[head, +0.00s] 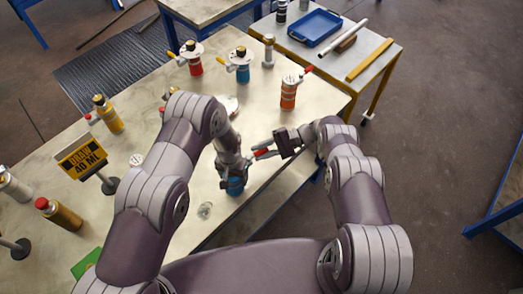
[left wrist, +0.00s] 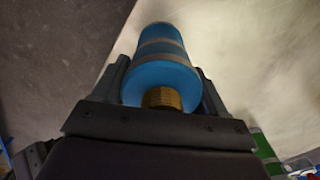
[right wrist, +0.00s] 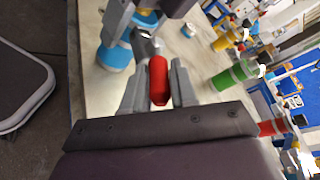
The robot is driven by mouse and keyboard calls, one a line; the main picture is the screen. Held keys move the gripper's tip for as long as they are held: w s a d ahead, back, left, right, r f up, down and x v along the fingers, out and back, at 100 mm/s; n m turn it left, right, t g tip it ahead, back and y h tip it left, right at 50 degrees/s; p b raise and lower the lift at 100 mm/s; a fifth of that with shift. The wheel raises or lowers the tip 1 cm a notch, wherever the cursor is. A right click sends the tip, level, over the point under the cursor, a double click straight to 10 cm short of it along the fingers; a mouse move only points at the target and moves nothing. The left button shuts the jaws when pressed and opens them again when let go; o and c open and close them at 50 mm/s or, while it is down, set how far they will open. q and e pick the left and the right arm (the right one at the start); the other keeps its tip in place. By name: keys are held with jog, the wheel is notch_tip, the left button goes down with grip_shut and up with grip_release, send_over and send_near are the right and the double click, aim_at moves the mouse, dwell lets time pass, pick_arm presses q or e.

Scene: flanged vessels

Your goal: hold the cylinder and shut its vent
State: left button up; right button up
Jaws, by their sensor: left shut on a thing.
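A blue cylinder (head: 235,187) stands at the table's near edge. My left gripper (head: 233,172) is shut on it from above. In the left wrist view the blue body (left wrist: 160,75) sits between the fingers, with a brass neck (left wrist: 162,98) close to the palm. A red vent lever (head: 261,153) sticks out toward my right gripper (head: 270,149). In the right wrist view the red lever (right wrist: 158,80) lies between the two open fingers, with a gap visible at each side. The lever's root is partly hidden by my left gripper.
Other vessels stand on the table: orange (head: 288,95), blue (head: 242,70), red (head: 193,62) and yellow (head: 108,115). A sign reading "40 ML" (head: 82,158) is at the left. A side table holds a blue tray (head: 315,27). Open floor lies to the right.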

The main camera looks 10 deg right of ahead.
jog(key=shift+o, duration=1.1)
